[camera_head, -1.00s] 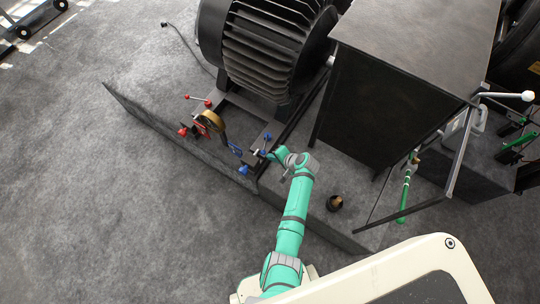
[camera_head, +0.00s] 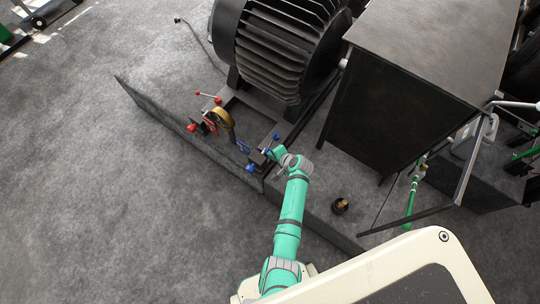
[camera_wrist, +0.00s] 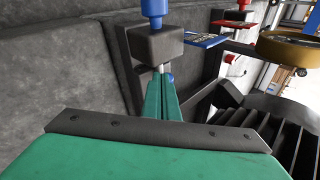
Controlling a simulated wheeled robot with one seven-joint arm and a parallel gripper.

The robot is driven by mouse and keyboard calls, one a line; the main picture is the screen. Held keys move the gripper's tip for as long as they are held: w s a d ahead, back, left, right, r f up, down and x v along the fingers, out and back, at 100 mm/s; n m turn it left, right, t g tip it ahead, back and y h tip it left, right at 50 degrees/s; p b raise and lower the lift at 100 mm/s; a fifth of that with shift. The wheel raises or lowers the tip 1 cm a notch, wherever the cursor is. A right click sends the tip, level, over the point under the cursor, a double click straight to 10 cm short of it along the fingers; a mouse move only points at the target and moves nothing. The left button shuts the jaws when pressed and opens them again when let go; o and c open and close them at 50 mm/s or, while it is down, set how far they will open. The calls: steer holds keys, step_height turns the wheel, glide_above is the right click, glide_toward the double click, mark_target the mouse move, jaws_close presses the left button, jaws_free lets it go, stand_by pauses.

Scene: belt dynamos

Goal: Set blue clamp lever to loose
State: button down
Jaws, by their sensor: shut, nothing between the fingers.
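My gripper (camera_wrist: 165,88) is shut and empty, its green fingers pointing at a dark clamp block (camera_wrist: 155,44). A blue cylindrical part (camera_wrist: 155,8) stands on the far side of that block. A blue ball (camera_wrist: 170,78), which looks like the blue clamp lever's end, shows at the right of my fingertips; whether they touch cannot be told. A short pale rod shows between block and fingertips. In the head view my gripper (camera_head: 270,153) is at the blue clamp, between an upper blue knob (camera_head: 275,136) and a lower blue knob (camera_head: 250,168). The wrist hides part of the clamp.
A similar red clamp with a red-ended lever (camera_head: 208,96) and a brass-coloured pulley (camera_head: 222,117) stand to the left. A blue plate (camera_wrist: 205,41) lies close right of the block. The ribbed motor (camera_head: 285,45) and dark cabinet (camera_head: 400,110) bound the space. Floor at left is clear.

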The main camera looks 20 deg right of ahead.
steer(key=shift+w+a, duration=0.45)
steer(key=shift+a, duration=0.25)
steer(key=shift+d, duration=0.15)
